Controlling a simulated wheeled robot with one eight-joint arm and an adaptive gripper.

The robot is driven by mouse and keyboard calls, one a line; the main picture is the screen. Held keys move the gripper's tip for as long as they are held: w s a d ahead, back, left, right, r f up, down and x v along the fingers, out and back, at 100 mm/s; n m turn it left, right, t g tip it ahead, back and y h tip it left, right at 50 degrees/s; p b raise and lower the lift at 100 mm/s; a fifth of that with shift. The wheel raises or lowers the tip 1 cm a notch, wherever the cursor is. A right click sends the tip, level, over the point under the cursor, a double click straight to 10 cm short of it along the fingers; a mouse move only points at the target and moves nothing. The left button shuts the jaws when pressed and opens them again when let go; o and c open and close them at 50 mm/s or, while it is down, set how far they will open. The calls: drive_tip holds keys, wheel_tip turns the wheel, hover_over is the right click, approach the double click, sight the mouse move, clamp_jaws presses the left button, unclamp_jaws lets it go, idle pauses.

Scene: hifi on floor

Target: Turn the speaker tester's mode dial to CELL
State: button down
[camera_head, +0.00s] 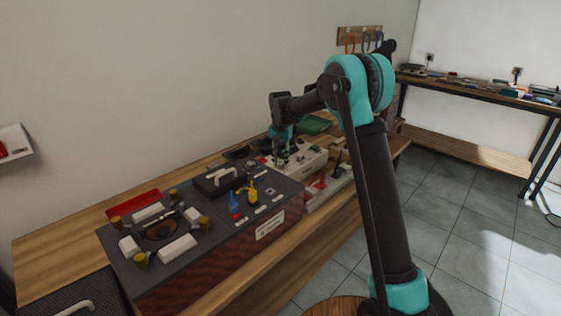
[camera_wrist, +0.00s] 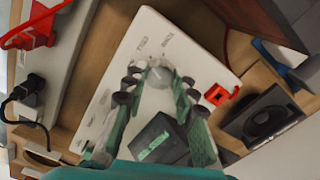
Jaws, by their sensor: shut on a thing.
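The speaker tester (camera_wrist: 110,70) is a white box that fills the middle of the wrist view. It also shows in the head view (camera_head: 311,160), on the bench beyond the dark case. Its mode dial (camera_wrist: 160,77) is a pale round knob on the top face. My gripper (camera_wrist: 158,78) is over the tester with its fingertips shut on the dial, one on each side. In the head view my gripper (camera_head: 281,153) hides part of the tester. Small labels sit past the dial, too blurred to read surely, so I cannot tell the setting. A dark display (camera_wrist: 155,139) lies between the fingers.
A red connector (camera_wrist: 216,95) sits at the tester's right edge, with a black speaker (camera_wrist: 264,121) beside it. A white power strip (camera_wrist: 42,72) with a black plug (camera_wrist: 29,87) lies left. The dark case (camera_head: 190,228) holds tools and parts near the bench front.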

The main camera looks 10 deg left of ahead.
sight(281, 163)
drive_tip(key=c, duration=1.2)
unclamp_jaws()
drive_tip(key=shift+r, duration=0.15)
wheel_tip(281, 163, up, 12)
